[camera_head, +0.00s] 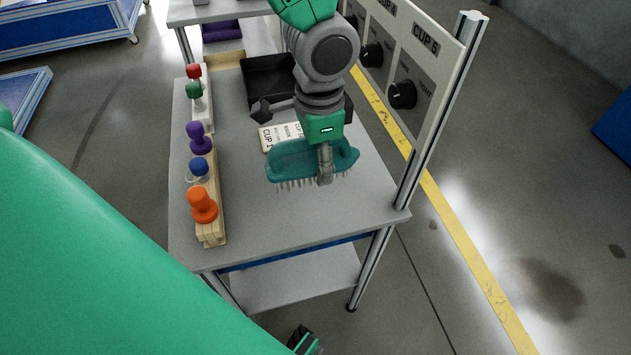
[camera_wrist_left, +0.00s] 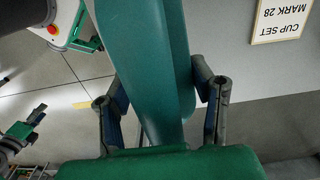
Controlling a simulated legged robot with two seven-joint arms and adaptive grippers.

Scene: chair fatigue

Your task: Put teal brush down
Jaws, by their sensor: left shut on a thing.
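The teal brush (camera_head: 288,163) is in my left gripper (camera_head: 325,165), with its pale bristles pointing down over the grey table top (camera_head: 290,215). In the left wrist view the brush (camera_wrist_left: 150,60) runs between the two dark fingers of the left gripper (camera_wrist_left: 160,108), which are shut on it. I cannot tell whether the bristles touch the table. A dark part with green at the bottom edge (camera_head: 304,340) of the head view looks like my right gripper; its fingers are not clear.
A wooden rack (camera_head: 211,230) with orange, blue, purple, green and red handled pieces lines the table's left side. A black tray (camera_head: 268,78) and a printed card (camera_head: 272,137) lie behind the brush. A panel with knobs (camera_head: 402,95) stands at the right. The front table area is clear.

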